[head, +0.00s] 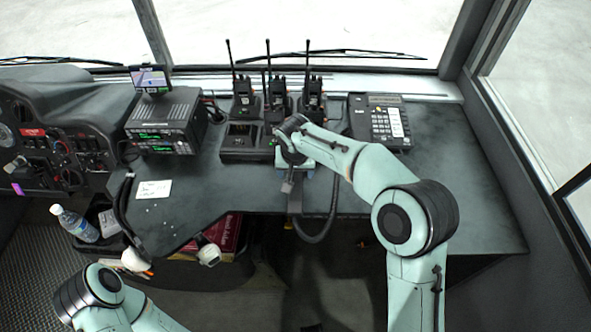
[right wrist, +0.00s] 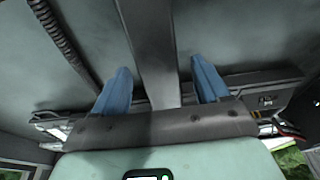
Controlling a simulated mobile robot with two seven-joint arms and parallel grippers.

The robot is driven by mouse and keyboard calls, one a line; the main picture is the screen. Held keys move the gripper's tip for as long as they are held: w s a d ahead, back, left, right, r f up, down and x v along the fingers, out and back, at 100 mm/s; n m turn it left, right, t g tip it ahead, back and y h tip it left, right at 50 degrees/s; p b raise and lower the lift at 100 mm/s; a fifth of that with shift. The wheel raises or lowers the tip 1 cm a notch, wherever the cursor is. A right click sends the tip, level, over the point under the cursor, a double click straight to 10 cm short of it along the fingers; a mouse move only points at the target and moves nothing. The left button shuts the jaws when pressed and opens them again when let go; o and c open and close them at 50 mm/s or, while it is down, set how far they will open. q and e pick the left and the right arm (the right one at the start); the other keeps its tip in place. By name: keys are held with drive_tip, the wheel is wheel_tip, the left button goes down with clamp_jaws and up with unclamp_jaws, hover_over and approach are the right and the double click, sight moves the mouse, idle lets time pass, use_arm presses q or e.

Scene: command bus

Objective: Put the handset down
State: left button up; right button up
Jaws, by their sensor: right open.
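Several black two-way radio handsets with upright antennas stand in the charger (head: 235,154) on the console; one handset (head: 244,99) is at its back left and another (head: 312,94) at its back right. The charger's front left slot (head: 240,130) looks empty. My right gripper (head: 291,178) is at the console's front edge, below and right of the charger, mostly hidden by its own wrist. In the right wrist view its blue fingers (right wrist: 162,80) are apart. A dark grey bar passes between them in that view; I cannot tell whether they touch it.
A radio unit (head: 164,124) with a small screen stands at the left. A paper note (head: 153,189) lies on the console. A bottle (head: 74,224) is at far left. The console's right side is clear.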

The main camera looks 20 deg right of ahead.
drive_tip(key=shift+r, duration=0.25)
drive_tip(key=p+v, duration=0.1)
drive_tip(key=v, duration=1.1)
drive_tip(key=shift+p, duration=0.3)
drive_tip(key=shift+r, duration=0.1)
